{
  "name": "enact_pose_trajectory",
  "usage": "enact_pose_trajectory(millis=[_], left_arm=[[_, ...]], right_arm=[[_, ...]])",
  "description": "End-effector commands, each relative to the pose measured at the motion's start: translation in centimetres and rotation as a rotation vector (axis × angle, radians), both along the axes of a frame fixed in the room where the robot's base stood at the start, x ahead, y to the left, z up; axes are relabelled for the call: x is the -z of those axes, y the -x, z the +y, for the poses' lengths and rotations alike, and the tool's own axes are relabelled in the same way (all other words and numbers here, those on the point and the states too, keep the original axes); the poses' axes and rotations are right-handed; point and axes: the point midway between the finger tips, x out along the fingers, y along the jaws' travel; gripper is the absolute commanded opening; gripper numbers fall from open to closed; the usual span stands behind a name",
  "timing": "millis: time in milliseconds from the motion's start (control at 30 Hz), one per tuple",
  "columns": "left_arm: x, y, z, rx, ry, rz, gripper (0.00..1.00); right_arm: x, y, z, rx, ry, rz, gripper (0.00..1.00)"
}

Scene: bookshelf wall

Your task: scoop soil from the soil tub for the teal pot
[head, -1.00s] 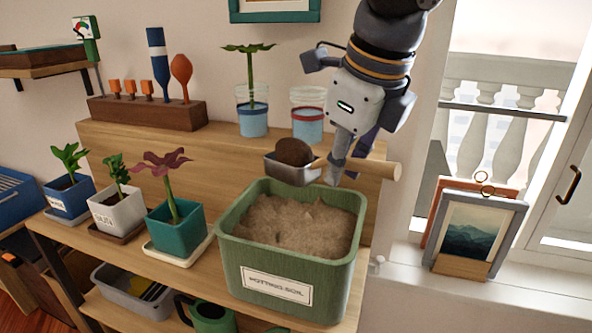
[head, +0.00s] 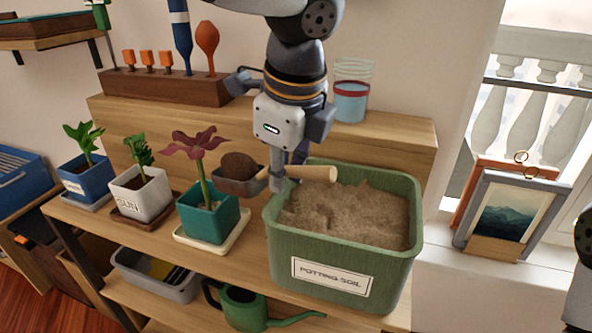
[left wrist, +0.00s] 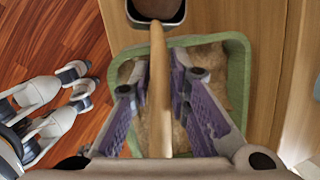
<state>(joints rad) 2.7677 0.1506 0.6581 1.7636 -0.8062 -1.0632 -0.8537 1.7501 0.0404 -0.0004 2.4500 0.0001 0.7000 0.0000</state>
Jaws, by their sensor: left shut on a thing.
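My left gripper (head: 280,180) is shut on the pale wooden handle (head: 312,173) of a scoop. The scoop's metal pan (head: 226,183) points left and holds a rounded mound of dark soil (head: 238,166). The teal pot stands on a pale saucer (head: 237,238). The green soil tub (head: 343,245), labelled "POTTING SOIL", is just right, with light brown soil (head: 350,212) inside. In the left wrist view, the handle (left wrist: 159,80) runs between my purple fingers and the loaded pan (left wrist: 133,17) is at the top.
A white pot (head: 140,200) and a blue pot (head: 85,180) with plants stand further left. A jar (head: 352,98) and a wooden block with tools (head: 165,88) are on the raised ledge behind. A green watering can (head: 243,306) sits below. Picture frames (head: 500,222) stand on the right sill.

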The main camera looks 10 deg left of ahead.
Motion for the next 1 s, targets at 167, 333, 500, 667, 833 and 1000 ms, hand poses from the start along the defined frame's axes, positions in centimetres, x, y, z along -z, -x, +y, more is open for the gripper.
enact_pose_trajectory(millis=[167,333,500,667,833,1000], left_arm=[[-0.1,-0.6,1.8,-0.003,0.091,0.026,0.0],[-0.7,-1.1,3.3,-0.005,0.202,0.058,0.0],[-1.9,-1.4,4.6,-0.004,0.333,0.097,0.0],[-3.0,-1.8,5.8,-0.005,0.456,0.137,0.0],[-4.1,-2.2,7.1,-0.003,0.587,0.177,0.0],[-4.6,-2.8,8.6,-0.006,0.712,0.218,0.0]], right_arm=[[0.0,0.0,0.0,0.0,0.0,0.0,0.49],[0.0,0.0,0.0,0.0,0.0,0.0,0.49],[0.0,0.0,0.0,0.0,0.0,0.0,0.49],[0.0,0.0,0.0,0.0,0.0,0.0,0.49],[0.0,0.0,0.0,-0.001,0.0,0.0,0.49],[0.7,0.7,0.0,0.0,0.0,0.028,0.49]])
